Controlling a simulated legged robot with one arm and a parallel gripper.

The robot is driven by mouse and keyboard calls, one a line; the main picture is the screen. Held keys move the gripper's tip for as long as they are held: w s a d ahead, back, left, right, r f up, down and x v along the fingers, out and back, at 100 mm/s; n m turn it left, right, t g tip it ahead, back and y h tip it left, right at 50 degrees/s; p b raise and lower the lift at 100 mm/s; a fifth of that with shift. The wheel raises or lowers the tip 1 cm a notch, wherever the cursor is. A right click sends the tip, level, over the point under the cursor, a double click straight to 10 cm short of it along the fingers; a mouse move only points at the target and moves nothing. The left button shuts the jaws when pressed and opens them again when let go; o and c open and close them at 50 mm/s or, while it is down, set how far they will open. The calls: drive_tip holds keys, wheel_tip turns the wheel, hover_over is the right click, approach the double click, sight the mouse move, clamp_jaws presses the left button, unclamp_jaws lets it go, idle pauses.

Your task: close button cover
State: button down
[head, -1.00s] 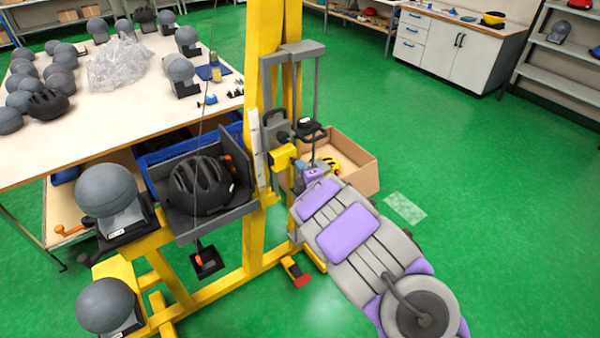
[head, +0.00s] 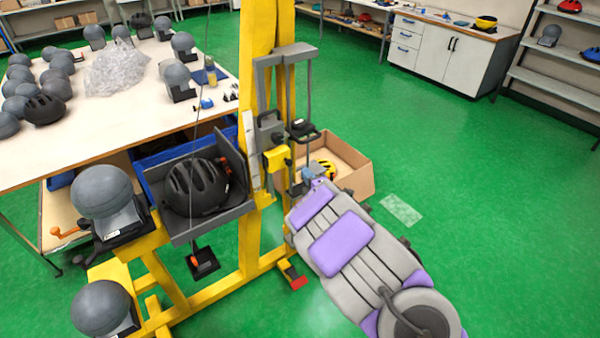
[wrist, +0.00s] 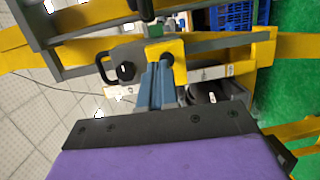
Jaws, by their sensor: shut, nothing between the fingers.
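A yellow box (head: 276,159) with a dark round part on its side is mounted on the yellow drop tower. In the wrist view the yellow box (wrist: 179,62) is straight ahead, just beyond my fingertips. I cannot make out the button or clearly identify its cover. My gripper (head: 307,173) is just right of and slightly below the box in the head view. Its blue-grey fingers are together and empty in the wrist view (wrist: 157,72). They appear close to the box; I cannot tell whether they touch it.
A cardboard box (head: 350,165) stands behind my arm. The green floor to the right is mostly clear.

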drive_tip(key=s+d+r+m+g+h+p, duration=0.1)
drive_tip(key=s+d+r+m+g+h, duration=0.3)
drive_tip(key=s+d+m, duration=0.5)
drive_tip(key=s+d+r+m+g+h, duration=0.35)
drive_tip(key=s+d+m+h, duration=0.35)
drive_tip(key=d, duration=0.5)
drive_tip(key=s+a+r+m+g+y, duration=0.1)
drive_tip(key=s+a+r+m+g, duration=0.1)
drive_tip(key=s, duration=1)
drive_tip(key=s+a+r+m+g+y, duration=0.2)
drive_tip(key=s+a+g, duration=0.3)
drive_tip(key=s, duration=0.8)
drive_tip(key=s+a+r+m+g+y, duration=0.1)
drive_tip(key=s+a+r+m+g, duration=0.1)
drive_tip(key=s, duration=1)
drive_tip(key=shift+s+a+g, duration=0.3)
drive_tip(key=shift+a+g, duration=0.45)
drive_tip(key=shift+a, duration=0.25)
